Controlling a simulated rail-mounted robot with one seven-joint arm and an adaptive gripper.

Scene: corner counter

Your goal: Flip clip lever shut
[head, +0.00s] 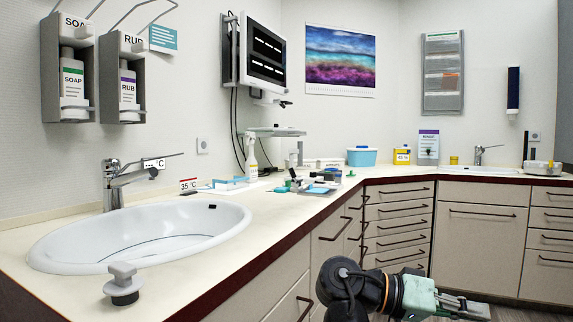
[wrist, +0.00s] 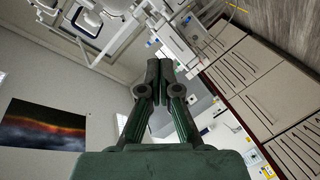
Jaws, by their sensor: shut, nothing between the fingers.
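My gripper (head: 468,306) shows at the lower right of the head view, low in front of the drawer fronts and well away from the sink. In the wrist view its two dark fingers (wrist: 159,68) meet at the tips with nothing between them. I cannot clearly tell which thing is the clip lever. A small black piece (head: 212,206) sits at the basin's far rim. A grey knobbed piece (head: 123,283) stands on the counter's near left.
The white oval sink (head: 140,236) fills the left counter. Several small items and blue trays (head: 318,188) crowd the counter towards the corner. A spray bottle (head: 251,158) stands behind them. Soap (head: 72,85) and rub (head: 127,88) dispensers hang on the wall. Drawer fronts (head: 400,215) stand behind my gripper.

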